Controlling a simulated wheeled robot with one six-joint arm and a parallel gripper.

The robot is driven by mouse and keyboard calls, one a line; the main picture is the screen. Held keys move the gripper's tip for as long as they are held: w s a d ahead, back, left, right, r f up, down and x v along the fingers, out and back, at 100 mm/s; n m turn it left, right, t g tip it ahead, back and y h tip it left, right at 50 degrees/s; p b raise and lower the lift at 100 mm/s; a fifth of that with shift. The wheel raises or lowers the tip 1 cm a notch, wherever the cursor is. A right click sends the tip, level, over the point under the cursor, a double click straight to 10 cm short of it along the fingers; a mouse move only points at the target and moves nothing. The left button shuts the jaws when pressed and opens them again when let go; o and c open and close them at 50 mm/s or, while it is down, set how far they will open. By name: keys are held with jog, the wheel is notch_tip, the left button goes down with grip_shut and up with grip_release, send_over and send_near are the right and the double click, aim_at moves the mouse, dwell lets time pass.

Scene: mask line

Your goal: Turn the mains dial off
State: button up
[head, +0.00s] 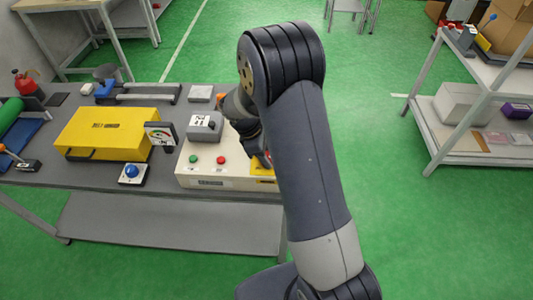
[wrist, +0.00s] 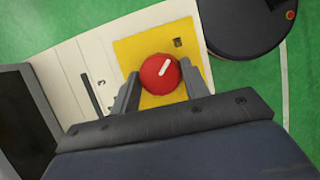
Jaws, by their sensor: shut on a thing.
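The mains dial (wrist: 158,76) is a round red knob with a white pointer mark, on a yellow plate (wrist: 135,52) of a cream panel. The pointer slants toward the upper right in the wrist view. My gripper (wrist: 160,84) has one finger on each side of the dial and is shut on it. In the head view the cream control box (head: 215,168) stands at the right end of the grey bench (head: 110,185).
The box also has a green button (head: 193,160), a red button (head: 221,160) and a grey block with a label (head: 205,127). A yellow case (head: 108,135), a gauge (head: 160,135) and a blue-button switch (head: 131,172) are to the left. A shelf (head: 485,95) stands at far right.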

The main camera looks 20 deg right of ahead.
jog(key=m, duration=0.2)
jog(key=m+g+y, duration=0.1)
jog(key=m, duration=0.1)
jog(key=shift+w+d+m+g+b, duration=0.1)
jog(key=shift+w+m+g+b, duration=0.1)
jog(key=shift+m+g+b, duration=0.15)
jog(key=m+g+y, duration=0.1)
jog(key=m, duration=0.3)
jog(key=shift+d+m+b, duration=0.1)
jog(key=shift+m+b, duration=0.15)
jog(key=shift+b, duration=0.15)
jog(key=m+y, duration=0.2)
jog(key=m, duration=0.2)
jog(key=shift+d+b, duration=0.1)
jog(key=shift+b, duration=0.2)
jog(key=shift+d+m+y, duration=0.1)
jog(key=shift+m+y, duration=0.6)
jog(key=shift+m, duration=1.5)
jog(key=o, duration=1)
